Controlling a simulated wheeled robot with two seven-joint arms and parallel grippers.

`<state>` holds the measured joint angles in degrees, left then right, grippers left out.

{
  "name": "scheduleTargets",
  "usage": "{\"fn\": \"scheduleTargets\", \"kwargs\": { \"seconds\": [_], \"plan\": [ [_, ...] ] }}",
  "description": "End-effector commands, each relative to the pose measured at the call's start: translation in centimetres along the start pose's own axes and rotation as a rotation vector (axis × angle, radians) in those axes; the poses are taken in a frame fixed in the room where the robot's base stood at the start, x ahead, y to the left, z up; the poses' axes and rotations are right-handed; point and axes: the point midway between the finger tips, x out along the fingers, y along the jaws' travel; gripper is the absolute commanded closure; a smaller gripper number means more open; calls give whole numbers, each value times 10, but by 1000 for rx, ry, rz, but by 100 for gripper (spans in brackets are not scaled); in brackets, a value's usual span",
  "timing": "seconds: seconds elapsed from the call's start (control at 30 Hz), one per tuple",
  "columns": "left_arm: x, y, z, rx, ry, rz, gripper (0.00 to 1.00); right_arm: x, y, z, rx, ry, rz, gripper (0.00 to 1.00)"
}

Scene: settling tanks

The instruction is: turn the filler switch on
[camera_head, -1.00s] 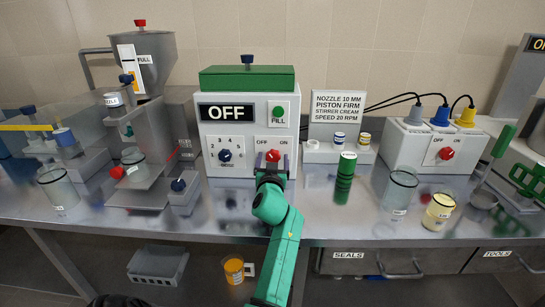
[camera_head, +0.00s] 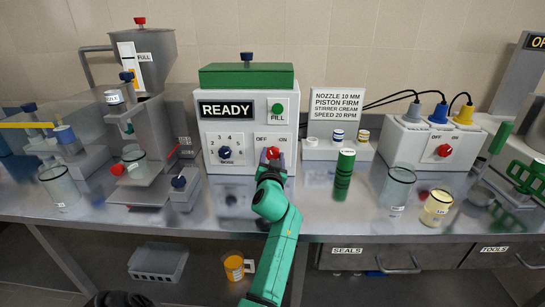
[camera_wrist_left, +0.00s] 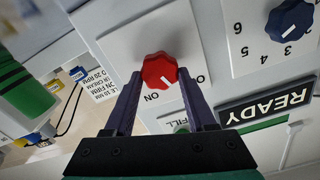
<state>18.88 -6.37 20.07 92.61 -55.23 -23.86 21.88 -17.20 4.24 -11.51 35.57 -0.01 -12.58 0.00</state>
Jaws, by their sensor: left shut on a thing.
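The filler (camera_head: 200,150) is a white box with a green lid, and its display (camera_head: 226,110) reads READY. Its switch is a red knob (camera_head: 272,153) between the OFF and ON labels. The knob also shows in the left wrist view (camera_wrist_left: 158,70), with a small white pointer mark. My left gripper (camera_head: 271,163) is shut on this knob, one dark finger on each side. The fingers also show in the left wrist view (camera_wrist_left: 160,82). The gripper partly hides the knob in the head view. My right gripper is not in view.
The green FILL button (camera_head: 278,109) and blue numbered dial (camera_head: 225,152) are on the same front. A green cylinder (camera_head: 343,175) stands right of my arm, and a small grey block with a blue knob (camera_head: 185,187) stands left. Another box has a red switch (camera_head: 444,151).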

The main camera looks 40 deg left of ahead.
Motion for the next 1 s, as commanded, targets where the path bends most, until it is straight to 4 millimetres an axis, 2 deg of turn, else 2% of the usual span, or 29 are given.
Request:
{"fn": "scheduleTargets", "kwargs": {
  "seconds": [0.7,1.0],
  "plan": [
    [0,0,1,673,-4,-2,100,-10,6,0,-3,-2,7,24],
    [1,1,1,879,-4,-3,100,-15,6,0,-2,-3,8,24]
  ]
}}
